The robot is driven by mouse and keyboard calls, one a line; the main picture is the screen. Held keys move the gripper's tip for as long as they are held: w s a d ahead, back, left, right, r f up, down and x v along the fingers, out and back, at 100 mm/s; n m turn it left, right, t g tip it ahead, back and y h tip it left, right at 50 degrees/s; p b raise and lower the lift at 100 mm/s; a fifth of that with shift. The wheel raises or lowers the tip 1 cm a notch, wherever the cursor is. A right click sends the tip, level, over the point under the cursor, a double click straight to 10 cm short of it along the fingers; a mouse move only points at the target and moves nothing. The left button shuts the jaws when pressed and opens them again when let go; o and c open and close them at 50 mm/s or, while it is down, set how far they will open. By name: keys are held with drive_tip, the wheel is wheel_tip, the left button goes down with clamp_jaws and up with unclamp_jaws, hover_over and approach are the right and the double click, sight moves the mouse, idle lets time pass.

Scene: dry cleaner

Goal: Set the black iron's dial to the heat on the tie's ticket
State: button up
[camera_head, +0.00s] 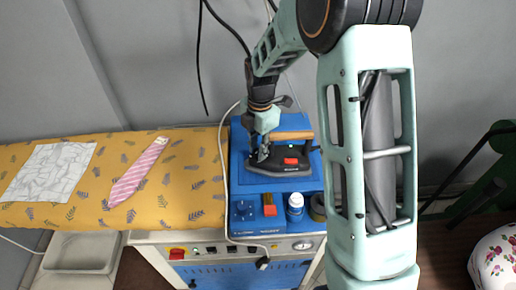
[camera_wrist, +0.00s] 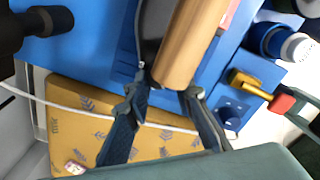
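The black iron (camera_head: 273,169) sits on the blue stand (camera_head: 240,160), with a wooden handle (camera_head: 293,135) and a red patch on its body. My gripper (camera_head: 263,153) is over the iron's left end. In the wrist view my gripper's fingers (camera_wrist: 163,94) are apart, with the end of the wooden handle (camera_wrist: 185,50) beyond and between the tips; whether they touch is unclear. I cannot make out the iron's dial or its setting. The pink striped tie (camera_head: 136,175) lies on the yellow board. Its small ticket (camera_head: 161,140) is at the upper end; its marking is too small to read.
The leaf-patterned ironing board (camera_head: 185,190) lies left of the stand. A pale cable runs beside the stand.

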clamp_jaws()
drive_tip(key=m+b, duration=0.1)
drive_tip(key=m, duration=0.3)
drive_tip(key=shift+a+b, duration=0.1)
drive_tip(key=shift+b, duration=0.25)
drive_tip(key=m+b, duration=0.1)
drive_tip(key=m, duration=0.4)
drive_tip(key=shift+w+h, duration=0.1)
drive_tip(key=shift+h, duration=0.2)
drive_tip(key=o, duration=0.8)
unclamp_jaws()
